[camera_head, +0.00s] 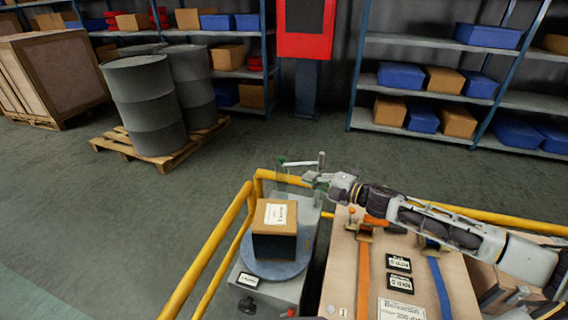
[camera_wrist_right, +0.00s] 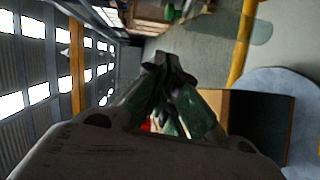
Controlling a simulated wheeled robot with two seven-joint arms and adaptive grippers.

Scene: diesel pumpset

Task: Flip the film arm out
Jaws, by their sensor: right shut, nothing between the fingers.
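A thin film arm (camera_head: 298,163) with a green end stands at the back of the wrapping machine, next to a short pale upright post (camera_head: 320,161). A faint greenish, see-through part hangs below it. My right gripper (camera_head: 310,178) is shut and empty, just in front of and below the arm; I cannot tell whether it touches it. The right wrist view shows its fingertips (camera_wrist_right: 166,62) closed together, with dark green surfaces close by. A labelled brown box (camera_head: 275,243) sits on the round grey turntable (camera_head: 248,262). My left gripper is out of view.
Yellow rails (camera_head: 212,248) run along the left and back of the machine. A large carton with orange and blue straps (camera_head: 364,275) stands to its right, under my right arm. Drums on a pallet (camera_head: 172,157) and shelves stand behind, across open floor.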

